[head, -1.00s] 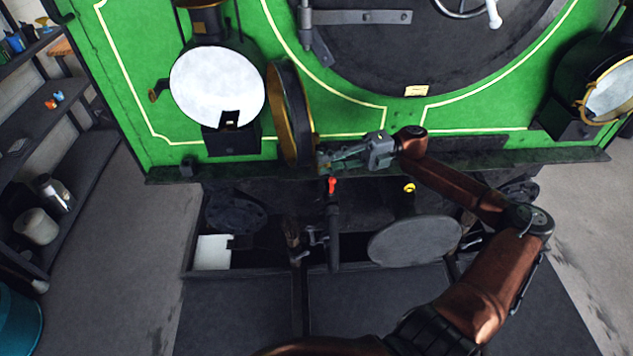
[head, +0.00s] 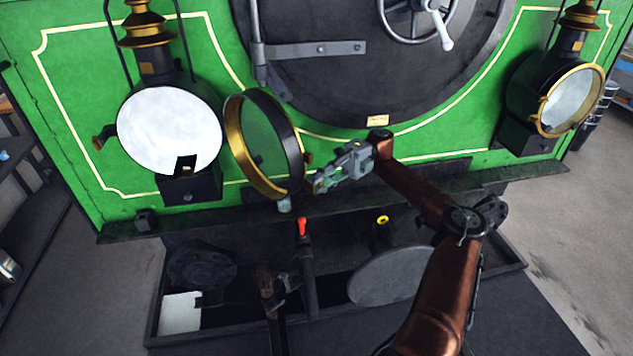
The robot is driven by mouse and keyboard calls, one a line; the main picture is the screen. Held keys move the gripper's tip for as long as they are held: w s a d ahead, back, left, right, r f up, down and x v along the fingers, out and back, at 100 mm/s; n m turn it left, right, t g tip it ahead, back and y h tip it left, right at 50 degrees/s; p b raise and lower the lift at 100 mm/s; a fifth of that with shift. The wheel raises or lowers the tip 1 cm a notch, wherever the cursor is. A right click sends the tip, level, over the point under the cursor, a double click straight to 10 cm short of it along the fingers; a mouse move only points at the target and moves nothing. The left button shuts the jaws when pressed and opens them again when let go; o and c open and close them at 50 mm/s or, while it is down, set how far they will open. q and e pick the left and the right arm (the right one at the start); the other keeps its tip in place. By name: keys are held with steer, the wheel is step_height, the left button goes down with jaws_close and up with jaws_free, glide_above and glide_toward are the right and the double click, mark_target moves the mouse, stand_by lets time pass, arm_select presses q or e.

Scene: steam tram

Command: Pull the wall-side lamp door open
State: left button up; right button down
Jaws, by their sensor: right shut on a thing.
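The left lamp (head: 170,130) hangs on the green front, with a white round face and a brass-and-black chimney. Its round door (head: 238,150), a black ring with a brass rim and glass, stands swung out to the lamp's right. My right gripper (head: 318,184) is at the door's right, outer edge, shut on what looks like its small catch. The fingertips are small here, so the exact hold is hard to see. My left gripper is out of view.
A second lamp (head: 566,100) with its door shut is at the right. A dark ledge (head: 400,192) runs below the door and gripper. Below it are a red-handled pipe (head: 303,228) and a round buffer plate (head: 388,275). Dark shelves (head: 30,170) stand at the left.

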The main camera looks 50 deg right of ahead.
steer(key=shift+w+r, duration=0.2)
steer(key=shift+r, duration=0.1)
